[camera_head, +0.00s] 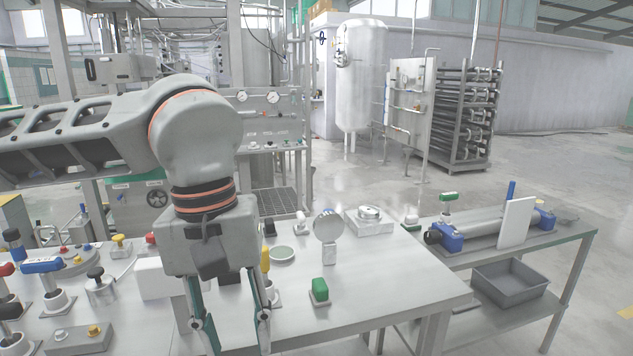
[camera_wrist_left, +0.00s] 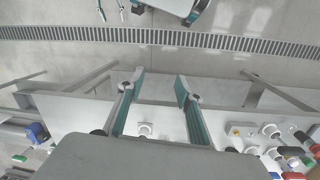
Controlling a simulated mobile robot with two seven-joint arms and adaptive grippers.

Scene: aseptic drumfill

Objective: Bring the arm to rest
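My left gripper (camera_head: 238,343) hangs pointing down over the front of the steel bench (camera_head: 400,292). Its two fingers are apart, with nothing held between them. In the left wrist view the gripper (camera_wrist_left: 160,86) also shows open and empty, above the bench edge. The left arm reaches in from the left, bent downward at the wrist. My right gripper does not show in the head view. Small teal and grey parts at the top edge of the left wrist view may belong to it, but are cut off and too small to judge.
A green-topped button (camera_head: 319,290), a round gauge (camera_head: 328,226) and a shallow dish (camera_head: 281,254) stand right of the gripper. Valves with blue (camera_head: 42,266) and red handles crowd the left. A side table (camera_head: 560,238) holds a grey bin (camera_head: 511,281).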

